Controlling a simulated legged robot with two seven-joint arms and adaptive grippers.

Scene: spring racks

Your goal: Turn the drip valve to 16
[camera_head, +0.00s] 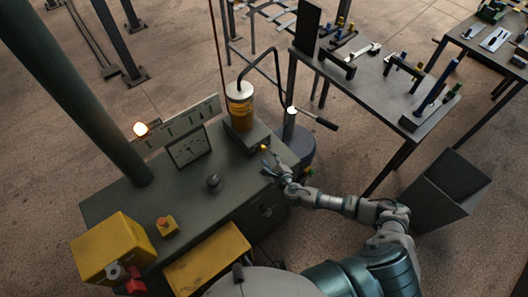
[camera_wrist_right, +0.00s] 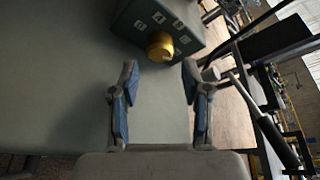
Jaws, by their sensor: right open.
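A brass knob (camera_wrist_right: 160,47), which looks like the drip valve, sticks out from the face of a dark box. Several small white number labels sit on that face beside it, too small to read surely. The knob also shows small in the head view (camera_head: 264,148), on the box (camera_head: 246,139) under a yellow canister (camera_head: 240,108). My right gripper (camera_wrist_right: 159,78) is open and empty. Its blue-padded fingers stand apart, with the knob ahead, between and beyond the fingertips, not touched. It also shows in the head view (camera_head: 274,165), close to the knob. My left gripper is not in view.
The dark bench (camera_head: 115,208) carries a gauge (camera_head: 188,147), a black knob (camera_head: 213,182) and a yellow box (camera_head: 108,247). A lever with a black handle (camera_head: 320,120) stands right of the valve box. A tool table (camera_head: 425,118) is behind.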

